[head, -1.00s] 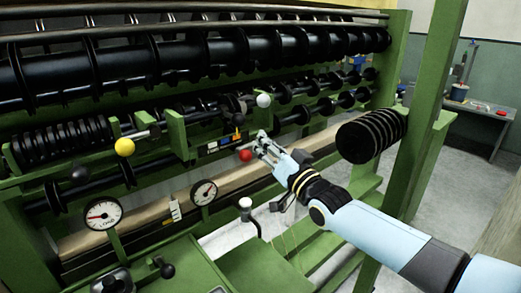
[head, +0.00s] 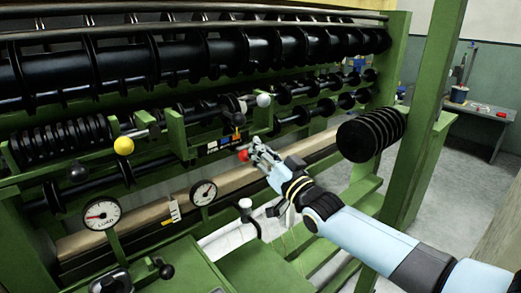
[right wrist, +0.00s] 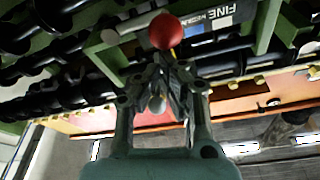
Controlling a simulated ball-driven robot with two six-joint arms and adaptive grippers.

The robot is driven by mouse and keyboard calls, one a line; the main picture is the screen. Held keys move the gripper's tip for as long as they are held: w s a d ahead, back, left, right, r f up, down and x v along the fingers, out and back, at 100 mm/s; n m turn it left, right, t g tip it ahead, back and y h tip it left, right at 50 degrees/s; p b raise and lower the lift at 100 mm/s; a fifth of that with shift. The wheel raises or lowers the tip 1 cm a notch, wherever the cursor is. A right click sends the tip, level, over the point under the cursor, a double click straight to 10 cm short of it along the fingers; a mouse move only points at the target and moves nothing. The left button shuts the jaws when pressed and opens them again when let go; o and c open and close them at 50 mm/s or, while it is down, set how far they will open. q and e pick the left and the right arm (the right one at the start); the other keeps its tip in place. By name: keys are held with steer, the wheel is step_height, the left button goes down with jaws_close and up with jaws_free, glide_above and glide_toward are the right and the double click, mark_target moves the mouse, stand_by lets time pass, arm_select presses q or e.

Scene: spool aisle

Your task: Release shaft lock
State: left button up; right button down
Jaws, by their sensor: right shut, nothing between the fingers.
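A red ball knob (head: 243,156) sits below a labelled strip (head: 220,143) on the green machine. It also shows in the right wrist view (right wrist: 166,31), just beyond the fingertips, with a metal rod running to its left. My right gripper (head: 256,150) is shut and empty, its tips close to the right side of the red knob. Whether the tips touch the knob I cannot tell. In the right wrist view the fingers (right wrist: 167,66) are together below the knob. Which part is the shaft lock is not readable. My left gripper is out of view.
A yellow ball knob (head: 123,145) and a white ball knob (head: 264,100) stick out of the machine. Two dials (head: 102,214) and a white-topped lever (head: 245,204) stand in front. A black ribbed roll (head: 370,136) and a green post stand right of the gripper.

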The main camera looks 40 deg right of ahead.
steer(key=shift+f+n, duration=0.2)
steer(key=shift+n, duration=0.2)
step_height(320, 180, down, 6)
steer(key=n+g+y+b, duration=0.1)
steer(key=n+y+b, duration=0.4)
steer(key=n, duration=1.1)
steer(key=shift+d+f+b, duration=0.2)
steer(key=shift+d+b, duration=0.25)
steer(key=shift+b, duration=0.65)
steer(key=shift+g, duration=0.4)
